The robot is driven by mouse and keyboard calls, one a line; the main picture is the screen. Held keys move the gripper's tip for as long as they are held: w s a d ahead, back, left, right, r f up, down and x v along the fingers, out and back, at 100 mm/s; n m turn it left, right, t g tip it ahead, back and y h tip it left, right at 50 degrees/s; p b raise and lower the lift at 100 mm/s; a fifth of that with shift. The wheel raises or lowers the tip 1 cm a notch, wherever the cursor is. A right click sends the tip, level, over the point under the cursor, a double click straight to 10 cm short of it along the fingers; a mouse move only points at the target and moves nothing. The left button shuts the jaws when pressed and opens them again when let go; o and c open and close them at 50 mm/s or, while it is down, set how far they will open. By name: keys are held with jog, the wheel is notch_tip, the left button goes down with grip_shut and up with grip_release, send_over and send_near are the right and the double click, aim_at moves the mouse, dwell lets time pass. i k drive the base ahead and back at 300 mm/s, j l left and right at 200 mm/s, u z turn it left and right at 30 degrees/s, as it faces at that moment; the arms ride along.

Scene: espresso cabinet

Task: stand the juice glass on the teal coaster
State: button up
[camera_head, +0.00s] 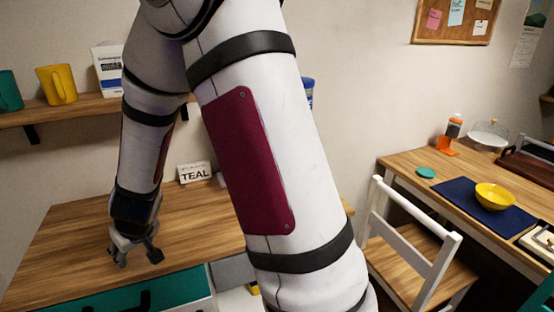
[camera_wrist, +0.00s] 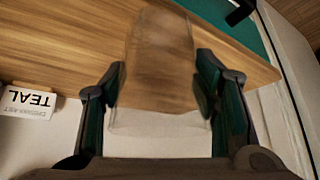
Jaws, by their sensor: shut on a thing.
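My gripper (camera_head: 136,252) is low over the wooden cabinet top at the left of the head view. In the wrist view its two fingers (camera_wrist: 160,82) are shut on a clear, see-through juice glass (camera_wrist: 158,48). The glass shows faintly between the fingertips, with wood behind it; I cannot tell whether its base touches the wood. I cannot make out the glass in the head view.
A TEAL card (camera_head: 194,172) stands at the back of the cabinet top (camera_head: 75,240). A white chair (camera_head: 410,250) stands before the right-hand table, which bears the orange bottle (camera_head: 450,135), the blue mat (camera_head: 455,198) and a yellow bowl (camera_head: 494,196). My arm hides the middle.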

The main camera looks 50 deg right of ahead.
aim_at(427, 175)
jog(key=z, duration=1.45)
jog(key=i+j+z, duration=0.15)
jog(key=z, duration=0.3)
jog(key=i+j+z, duration=0.1)
jog(key=z, duration=0.35)
jog(key=j+z, duration=0.3)
jog(key=z, duration=0.15)
jog(key=i+j, duration=0.1)
